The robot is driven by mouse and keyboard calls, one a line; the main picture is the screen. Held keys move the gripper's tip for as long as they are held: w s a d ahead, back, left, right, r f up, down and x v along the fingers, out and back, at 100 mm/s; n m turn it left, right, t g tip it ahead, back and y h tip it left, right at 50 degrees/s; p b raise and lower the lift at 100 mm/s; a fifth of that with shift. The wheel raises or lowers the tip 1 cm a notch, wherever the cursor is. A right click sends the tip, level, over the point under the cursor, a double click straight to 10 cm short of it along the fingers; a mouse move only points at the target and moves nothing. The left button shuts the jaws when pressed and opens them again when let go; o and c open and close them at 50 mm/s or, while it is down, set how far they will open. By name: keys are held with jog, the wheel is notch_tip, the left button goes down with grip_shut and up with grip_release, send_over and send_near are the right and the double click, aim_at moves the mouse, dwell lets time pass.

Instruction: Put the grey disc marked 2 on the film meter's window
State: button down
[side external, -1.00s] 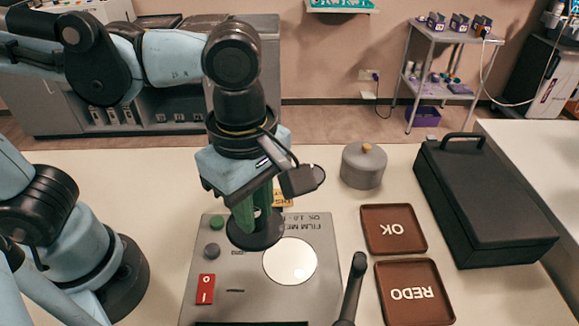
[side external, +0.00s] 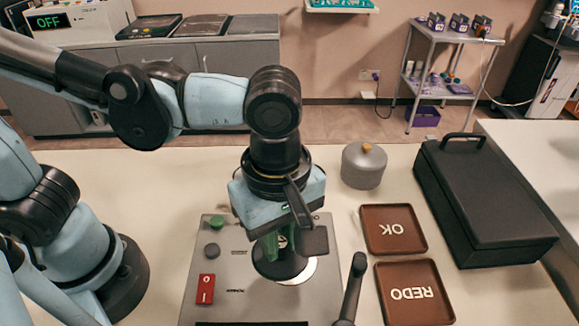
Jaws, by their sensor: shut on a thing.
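The film meter (side external: 228,290) is a grey metal panel on the table with a round white window (side external: 303,272). My gripper (side external: 279,246), with green fingers, is shut on a dark disc (side external: 272,268) over the window. The disc covers most of the window, and a white crescent shows at its right and lower edge. Any number on the disc is hidden. I cannot tell whether the disc touches the window or is just above it.
Brown trays marked OK (side external: 393,245) and REDO (side external: 411,306) lie right of the meter. A black case (side external: 484,205) is further right. A grey lidded pot (side external: 363,170) stands behind. A dark lever (side external: 352,290) rises at the meter's right edge.

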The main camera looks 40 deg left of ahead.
jog(key=w+f, duration=0.1)
jog(key=w+a, duration=0.1)
jog(key=w, duration=0.1)
jog(key=shift+f, duration=2.4)
jog(key=shift+f, duration=0.1)
jog(key=c, duration=1)
grip_release()
